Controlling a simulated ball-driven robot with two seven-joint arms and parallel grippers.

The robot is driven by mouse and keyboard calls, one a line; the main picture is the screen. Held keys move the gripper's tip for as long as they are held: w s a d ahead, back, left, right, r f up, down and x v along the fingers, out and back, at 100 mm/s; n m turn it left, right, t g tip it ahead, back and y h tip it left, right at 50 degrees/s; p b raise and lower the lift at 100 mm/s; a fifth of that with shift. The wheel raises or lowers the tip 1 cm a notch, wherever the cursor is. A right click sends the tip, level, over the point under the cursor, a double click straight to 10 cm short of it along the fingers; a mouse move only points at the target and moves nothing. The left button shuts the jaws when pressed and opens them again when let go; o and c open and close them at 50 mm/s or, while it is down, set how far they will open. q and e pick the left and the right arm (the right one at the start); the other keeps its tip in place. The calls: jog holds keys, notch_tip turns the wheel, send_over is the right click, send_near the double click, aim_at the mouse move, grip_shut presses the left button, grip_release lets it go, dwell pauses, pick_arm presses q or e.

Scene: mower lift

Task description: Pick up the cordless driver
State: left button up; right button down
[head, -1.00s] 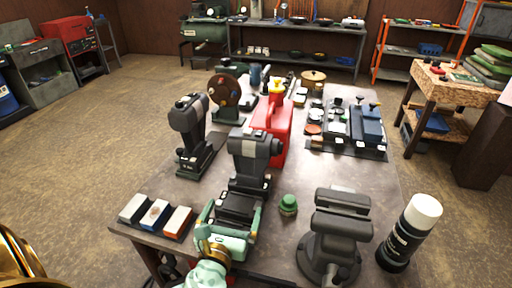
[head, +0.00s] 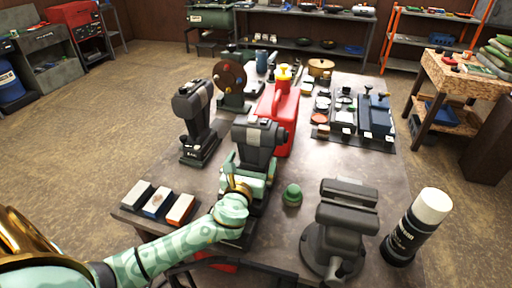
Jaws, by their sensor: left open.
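A dark grey cordless driver (head: 257,135) stands upright near the middle of the table, head on top. My left gripper (head: 251,168) is open at its handle, with a green finger on either side. The gripper and wrist hide most of the handle and part of the battery base. I cannot tell whether the fingers touch it. A second, similar driver (head: 194,115) stands upright on its base to the left, apart from the gripper. My right gripper is not in view.
A red container (head: 279,112) with a yellow cap stands close behind the near driver. A green knob-like item (head: 292,195), a grey vise (head: 341,225) and a black bottle with a white cap (head: 416,228) are to the right. Several small blocks (head: 157,203) lie front left.

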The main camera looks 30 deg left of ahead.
aim_at(254, 157)
pick_arm(q)
jog(key=x, duration=0.4)
jog(key=shift+f, duration=0.1)
jog(key=shift+s, duration=0.15)
jog(key=c, duration=1.2)
jog(key=shift+r, duration=0.2)
jog(key=c, duration=0.4)
jog(key=shift+c, duration=0.2)
